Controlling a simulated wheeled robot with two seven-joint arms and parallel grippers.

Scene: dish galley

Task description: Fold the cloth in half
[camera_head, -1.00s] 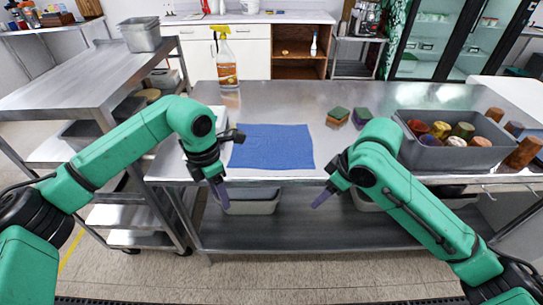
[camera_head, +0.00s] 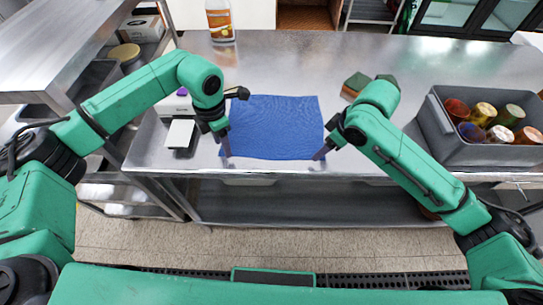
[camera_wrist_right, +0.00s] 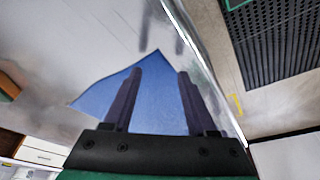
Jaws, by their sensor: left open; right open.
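The blue cloth (camera_head: 272,127) lies flat and spread out on the steel table near its front edge in the head view. My left gripper (camera_head: 227,155) is open at the cloth's front left corner; I cannot tell whether it touches the cloth. My right gripper (camera_head: 321,155) is open at the cloth's front right corner, with its tips close to the cloth's edge. In the right wrist view a corner of the cloth (camera_wrist_right: 152,105) shows between and beyond the two dark fingers of the right gripper (camera_wrist_right: 160,88). Nothing is visibly gripped.
On the steel table (camera_head: 290,60), a grey bin (camera_head: 450,140) with several coloured cups stands at the right. Sponges (camera_head: 356,84) lie behind my right arm. A spray bottle (camera_head: 220,22) stands at the back. A white object (camera_head: 180,133) lies left of the cloth.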

